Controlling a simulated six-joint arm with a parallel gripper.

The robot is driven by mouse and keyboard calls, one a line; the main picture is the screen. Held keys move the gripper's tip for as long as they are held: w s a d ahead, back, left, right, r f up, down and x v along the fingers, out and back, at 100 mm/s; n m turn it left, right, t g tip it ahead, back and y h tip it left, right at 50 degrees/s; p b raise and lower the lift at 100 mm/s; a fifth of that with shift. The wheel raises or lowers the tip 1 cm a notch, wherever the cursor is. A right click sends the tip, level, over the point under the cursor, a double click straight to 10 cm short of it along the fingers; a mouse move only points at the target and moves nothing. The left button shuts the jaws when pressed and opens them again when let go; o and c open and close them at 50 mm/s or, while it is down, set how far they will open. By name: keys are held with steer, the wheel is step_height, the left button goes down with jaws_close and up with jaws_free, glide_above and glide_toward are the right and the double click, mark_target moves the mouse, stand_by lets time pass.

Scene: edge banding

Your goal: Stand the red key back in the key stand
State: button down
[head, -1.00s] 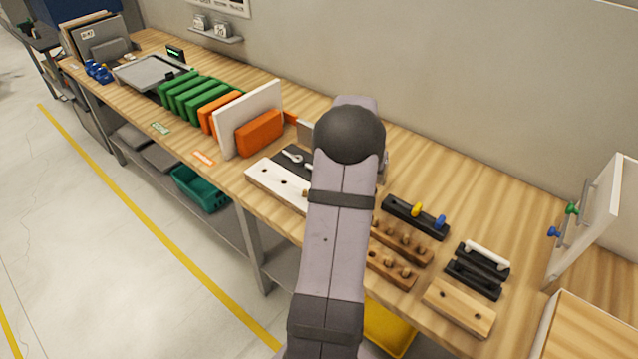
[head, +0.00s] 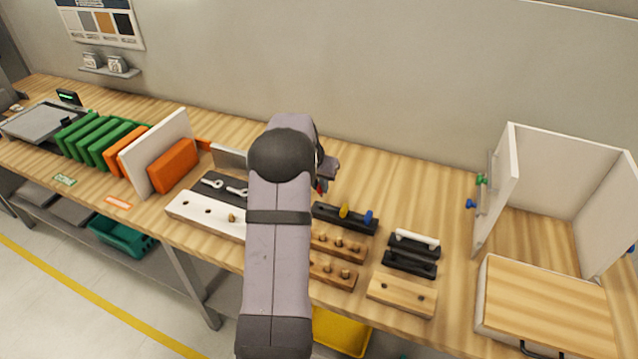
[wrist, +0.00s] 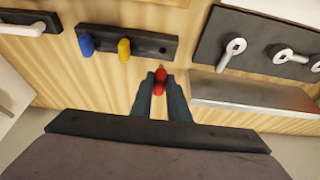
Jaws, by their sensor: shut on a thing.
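The red key (wrist: 159,82) is held between the fingertips of my gripper (wrist: 160,78) in the wrist view. A small bit of red (head: 320,188) shows beside my arm in the head view. The black key stand (head: 328,216) is on the bench, just in front of my gripper. It holds a yellow key (head: 344,210) and a blue key (head: 367,216), both upright. In the wrist view the stand (wrist: 105,38) is beyond the fingertips, and its end beside the yellow key is bare. The red key is apart from the stand. My arm hides part of the bench.
A dark board with wrenches (head: 212,184) and a pale block with holes (head: 190,212) are left of my arm. Wooden peg blocks (head: 345,252) and a black rack with a white bar (head: 412,245) are nearby. An open white cabinet (head: 500,185) stands at right.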

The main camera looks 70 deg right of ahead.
mark_target(319, 194)
steer(key=shift+f+b, duration=1.35)
steer(key=shift+f, duration=0.75)
steer(key=shift+f+b, duration=1.2)
steer(key=shift+f, duration=0.1)
stand_by(1.6)
steer(key=c, duration=1.6)
jaws_free()
steer(key=shift+r+p, duration=1.65)
steer(key=shift+r, duration=0.9)
